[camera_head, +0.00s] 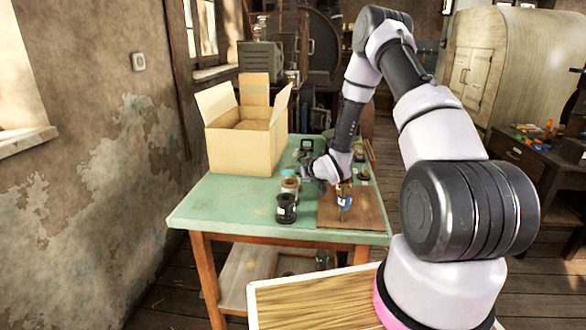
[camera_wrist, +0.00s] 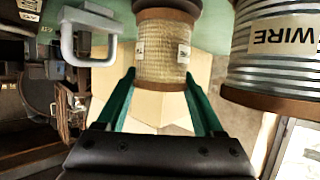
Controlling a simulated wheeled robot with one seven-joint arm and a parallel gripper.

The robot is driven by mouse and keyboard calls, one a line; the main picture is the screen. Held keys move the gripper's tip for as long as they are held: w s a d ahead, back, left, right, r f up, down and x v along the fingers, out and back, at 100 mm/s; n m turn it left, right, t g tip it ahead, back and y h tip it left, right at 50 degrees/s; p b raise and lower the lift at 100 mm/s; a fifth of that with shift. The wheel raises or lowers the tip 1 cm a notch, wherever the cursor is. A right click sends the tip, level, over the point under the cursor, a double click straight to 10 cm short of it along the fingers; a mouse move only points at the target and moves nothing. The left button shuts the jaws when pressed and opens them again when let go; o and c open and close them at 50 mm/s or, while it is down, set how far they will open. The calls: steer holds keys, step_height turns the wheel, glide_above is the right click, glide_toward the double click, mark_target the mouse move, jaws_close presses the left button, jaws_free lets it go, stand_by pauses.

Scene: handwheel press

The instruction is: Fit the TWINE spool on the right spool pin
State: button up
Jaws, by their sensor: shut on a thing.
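The TWINE spool (camera_wrist: 160,52), wound with pale cord between brown flanges, is between the green fingers of my gripper (camera_wrist: 160,80) in the wrist view. The fingers are shut on its sides. Its label faces are only partly seen and not readable. In the head view my gripper (camera_head: 312,172) is low over the green table, and the held spool cannot be made out apart from it. The right spool pin cannot be made out in either view.
A WIRE spool (camera_wrist: 272,45) is close right of the held spool in the wrist view. A dark spool (camera_head: 286,208) stands at the green table's (camera_head: 228,205) front. A brown board (camera_head: 365,213) lies at right, with a blue-marked object (camera_head: 344,202) over it. An open cardboard box (camera_head: 240,148) stands behind.

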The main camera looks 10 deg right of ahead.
steer(key=o, duration=1.5)
steer(key=shift+s, duration=0.1)
steer(key=v, duration=0.7)
steer(key=shift+s+d+r, duration=0.1)
steer(key=shift+r, duration=4)
